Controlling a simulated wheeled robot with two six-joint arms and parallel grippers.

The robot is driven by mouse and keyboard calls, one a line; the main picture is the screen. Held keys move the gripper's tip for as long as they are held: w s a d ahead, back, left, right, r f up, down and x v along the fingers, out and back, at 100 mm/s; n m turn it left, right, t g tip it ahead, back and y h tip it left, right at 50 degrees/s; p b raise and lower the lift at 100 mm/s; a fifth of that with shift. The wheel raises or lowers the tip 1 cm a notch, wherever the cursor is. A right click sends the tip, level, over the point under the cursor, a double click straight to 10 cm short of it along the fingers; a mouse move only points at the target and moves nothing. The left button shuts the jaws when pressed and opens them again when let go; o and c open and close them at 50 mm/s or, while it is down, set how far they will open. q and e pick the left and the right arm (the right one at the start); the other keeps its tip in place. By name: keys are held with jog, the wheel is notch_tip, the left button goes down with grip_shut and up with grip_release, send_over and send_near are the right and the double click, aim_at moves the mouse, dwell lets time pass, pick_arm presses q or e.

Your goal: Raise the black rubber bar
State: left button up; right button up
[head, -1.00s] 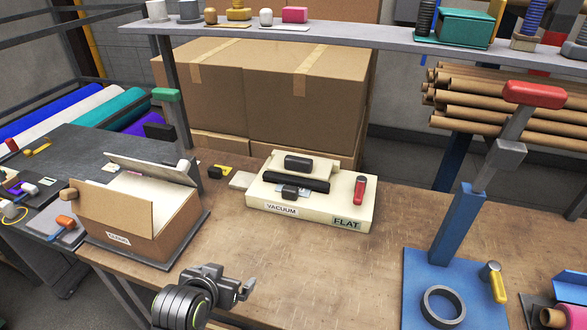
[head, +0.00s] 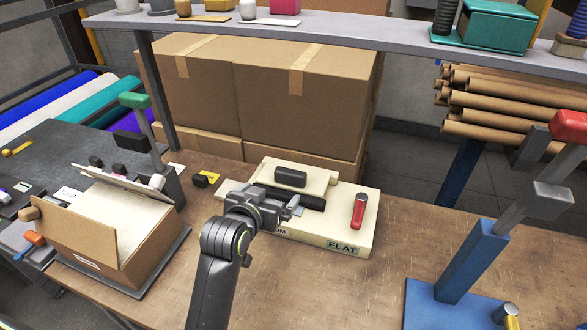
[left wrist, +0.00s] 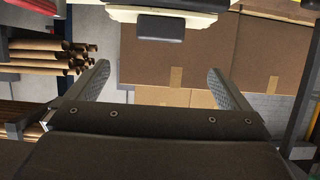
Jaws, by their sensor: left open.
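My right gripper is in neither view.
An open cardboard box (head: 145,245) stands left, a blue press (head: 470,262) right. Large cartons (head: 305,105) stand behind. The bench is clear at front centre.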

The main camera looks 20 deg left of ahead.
aim_at(289, 176)
pick_arm(q)
jog(key=x, duration=0.9)
jog(key=shift+w+p, duration=0.25)
jog(key=shift+p, duration=0.15)
jog(key=x, duration=0.5)
jog(key=shift+w+f, duration=0.15)
jog(key=shift+x, duration=0.8)
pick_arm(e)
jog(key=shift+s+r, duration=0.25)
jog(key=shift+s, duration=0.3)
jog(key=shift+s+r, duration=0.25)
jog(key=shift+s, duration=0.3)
